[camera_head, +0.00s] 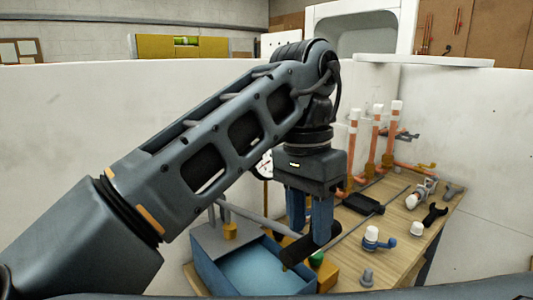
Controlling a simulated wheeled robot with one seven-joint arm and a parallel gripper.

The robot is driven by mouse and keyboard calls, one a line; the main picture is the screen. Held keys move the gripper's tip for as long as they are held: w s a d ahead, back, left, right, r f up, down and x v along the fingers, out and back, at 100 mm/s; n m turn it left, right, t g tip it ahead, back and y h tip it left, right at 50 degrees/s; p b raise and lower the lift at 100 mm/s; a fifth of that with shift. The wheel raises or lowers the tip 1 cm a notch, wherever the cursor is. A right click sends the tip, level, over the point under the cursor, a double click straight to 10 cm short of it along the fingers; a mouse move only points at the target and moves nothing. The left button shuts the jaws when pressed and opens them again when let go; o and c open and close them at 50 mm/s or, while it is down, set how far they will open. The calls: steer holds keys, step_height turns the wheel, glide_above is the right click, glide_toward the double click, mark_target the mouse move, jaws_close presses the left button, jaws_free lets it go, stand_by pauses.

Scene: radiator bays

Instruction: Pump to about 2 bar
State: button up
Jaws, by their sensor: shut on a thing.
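A blue test pump (208,262) with an open tank (255,268) stands at the front left of the wooden bench. A grey pump lever (258,219) runs from its left side toward my gripper and seems to end in a black grip (297,251). My gripper (310,235) points down with its two blue fingers at the grip and is shut on it. A white round gauge (264,163) shows only in part behind my arm. Its needle and reading cannot be made out.
Copper pipes with white caps (354,116) stand at the back of the bench (402,265). A black wrench (435,214), a blue-handled valve (377,239) and other fittings lie to the right. White walls close in the back and both sides.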

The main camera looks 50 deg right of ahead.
steer(key=shift+w+r+p, duration=0.35)
steer(key=shift+r, duration=0.2)
steer(key=shift+c, duration=0.2)
steer(key=shift+f, duration=0.1)
steer(key=shift+s+p, duration=0.15)
steer(key=shift+p, duration=0.15)
steer(key=shift+c, duration=0.6)
